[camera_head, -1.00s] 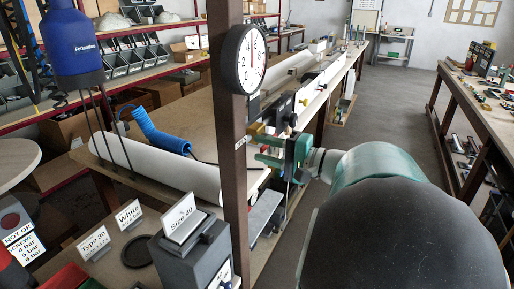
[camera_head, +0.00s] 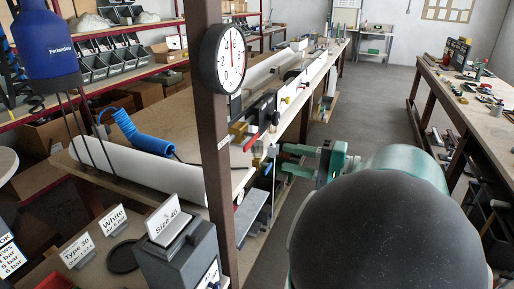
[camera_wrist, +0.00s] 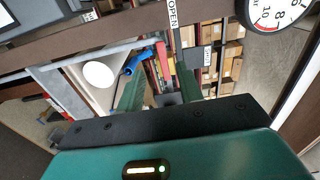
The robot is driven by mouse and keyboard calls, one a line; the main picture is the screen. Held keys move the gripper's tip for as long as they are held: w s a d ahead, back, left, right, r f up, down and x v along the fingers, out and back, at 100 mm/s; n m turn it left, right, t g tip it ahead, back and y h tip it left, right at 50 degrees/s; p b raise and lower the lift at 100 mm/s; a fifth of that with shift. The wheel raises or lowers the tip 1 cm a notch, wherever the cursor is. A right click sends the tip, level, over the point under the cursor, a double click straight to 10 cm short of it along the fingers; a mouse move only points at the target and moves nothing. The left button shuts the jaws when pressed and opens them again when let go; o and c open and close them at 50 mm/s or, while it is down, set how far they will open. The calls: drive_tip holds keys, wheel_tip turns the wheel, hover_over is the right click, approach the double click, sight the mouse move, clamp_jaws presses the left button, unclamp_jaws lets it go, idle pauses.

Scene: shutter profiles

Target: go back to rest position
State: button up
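My gripper (camera_head: 284,158) is green and sits right of the post, beside the near end of the long bench, with its fingers pointing left. The two fingers are apart with nothing visible between them, and they are just right of the valves and fittings (camera_head: 262,140) on the bench edge. In the wrist view, the fingers of my gripper (camera_wrist: 160,88) also stand apart. My green and black arm fills the lower right of the head view.
A brown post (camera_head: 216,140) with a round gauge (camera_head: 230,59) stands close to the gripper's left. A white profile (camera_head: 140,170) lies on the bench (camera_head: 190,110). Another workbench (camera_head: 470,95) is at the right. The grey floor (camera_head: 370,90) between the benches is open.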

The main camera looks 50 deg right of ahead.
drive_tip(key=w+a+f+n+g+h, duration=0.1)
drive_tip(key=a+f+n+g+h, duration=0.1)
drive_tip(key=a, duration=0.8)
drive_tip(key=w+a+f+n+g+h, duration=0.1)
drive_tip(key=a+f+n+g, duration=0.4)
drive_tip(key=a, duration=0.5)
drive_tip(key=w+a+f+n+g+h, duration=0.1)
drive_tip(key=a+f+n+g+h, duration=0.2)
drive_tip(key=a+n, duration=0.3)
drive_tip(key=a+f+g, duration=0.1)
drive_tip(key=a, duration=0.4)
drive_tip(key=shift+w+n, duration=0.15)
drive_tip(key=shift+n, duration=0.25)
drive_tip(key=shift+s, duration=0.2)
